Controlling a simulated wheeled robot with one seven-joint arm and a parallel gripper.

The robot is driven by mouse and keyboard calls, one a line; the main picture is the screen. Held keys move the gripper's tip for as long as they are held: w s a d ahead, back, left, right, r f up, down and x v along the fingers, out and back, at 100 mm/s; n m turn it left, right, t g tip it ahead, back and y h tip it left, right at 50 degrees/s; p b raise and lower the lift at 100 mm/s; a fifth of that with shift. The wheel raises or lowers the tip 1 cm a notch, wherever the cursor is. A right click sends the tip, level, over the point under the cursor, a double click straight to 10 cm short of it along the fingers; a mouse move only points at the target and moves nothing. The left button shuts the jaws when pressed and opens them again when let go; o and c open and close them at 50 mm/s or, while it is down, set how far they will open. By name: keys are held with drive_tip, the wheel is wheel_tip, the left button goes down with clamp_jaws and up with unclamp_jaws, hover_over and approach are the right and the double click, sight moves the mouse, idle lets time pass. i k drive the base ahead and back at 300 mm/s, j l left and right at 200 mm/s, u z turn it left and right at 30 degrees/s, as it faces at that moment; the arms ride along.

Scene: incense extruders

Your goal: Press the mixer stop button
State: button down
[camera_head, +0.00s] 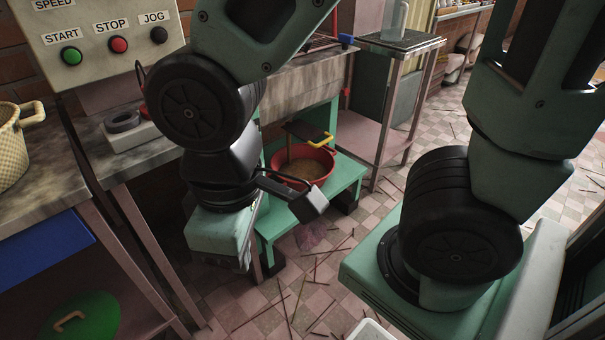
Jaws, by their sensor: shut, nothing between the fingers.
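The red stop button (118,44) is on a beige control panel (95,72) at the upper left, under the label STOP. The green start button (71,56) is to its left and the black jog button (158,35) to its right. My gripper (234,262) hangs pointing down below the wrist, left of centre. It is well below and to the right of the panel, apart from the buttons. It is shut with nothing seen in it; its fingertips are small and dark here.
A worktop with a woven basket (14,145) stands at the left. A red bowl (304,166) of brown material sits on a green stand (345,178) behind my gripper. A metal side table (400,42) holds a bottle. Thin sticks litter the tiled floor (310,270).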

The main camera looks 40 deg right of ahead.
sight(118, 44)
drive_tip(key=l, duration=1.3)
drive_tip(key=i+z, duration=0.05)
